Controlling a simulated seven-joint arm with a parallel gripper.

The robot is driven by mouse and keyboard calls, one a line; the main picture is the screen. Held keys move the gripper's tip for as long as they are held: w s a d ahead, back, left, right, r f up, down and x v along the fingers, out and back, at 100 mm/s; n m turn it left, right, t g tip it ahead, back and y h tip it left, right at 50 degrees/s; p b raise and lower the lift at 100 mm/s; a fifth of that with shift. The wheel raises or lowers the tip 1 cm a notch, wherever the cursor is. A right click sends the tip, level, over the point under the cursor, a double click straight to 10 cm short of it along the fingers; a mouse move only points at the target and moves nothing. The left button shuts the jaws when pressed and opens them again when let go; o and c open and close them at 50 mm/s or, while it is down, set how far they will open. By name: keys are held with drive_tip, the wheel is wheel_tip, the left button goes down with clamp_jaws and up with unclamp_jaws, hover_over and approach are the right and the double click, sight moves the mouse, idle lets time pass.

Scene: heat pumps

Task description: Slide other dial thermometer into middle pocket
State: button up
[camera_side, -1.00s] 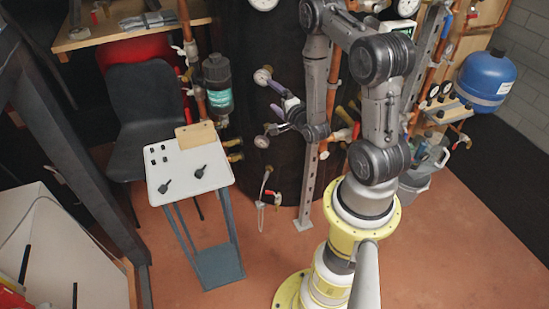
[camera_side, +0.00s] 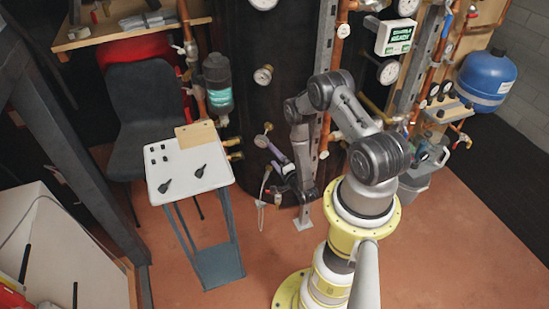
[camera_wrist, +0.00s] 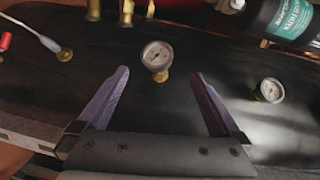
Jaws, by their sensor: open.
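A dial thermometer (camera_wrist: 157,55) with a white face sits at a brass fitting on the dark tank, at the middle of three fittings in the wrist view. It also shows in the side view (camera_side: 261,138). A second dial thermometer (camera_wrist: 270,90) sits at another fitting, higher on the tank in the side view (camera_side: 263,75). My gripper (camera_wrist: 158,92) is open and empty, with purple fingers apart below the middle dial in the wrist view. It is close to the tank, just below the middle dial in the side view (camera_side: 276,160). The dials' stems are hidden.
A third brass fitting (camera_wrist: 66,55) has a white cable. A green-labelled dark canister (camera_side: 217,82) and brass valves (camera_side: 234,155) stand left of the tank. A white-topped trolley (camera_side: 188,165) carries a wooden block and black items. Pipes and a steel post crowd the right.

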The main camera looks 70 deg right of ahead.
sight(265, 143)
drive_tip(key=shift+x, duration=4.5)
drive_tip(key=shift+c, duration=0.3)
drive_tip(key=c, duration=1.1)
drive_tip(key=shift+d, duration=0.1)
drive_tip(key=shift+w+d, duration=0.1)
drive_tip(key=shift+d, duration=0.55)
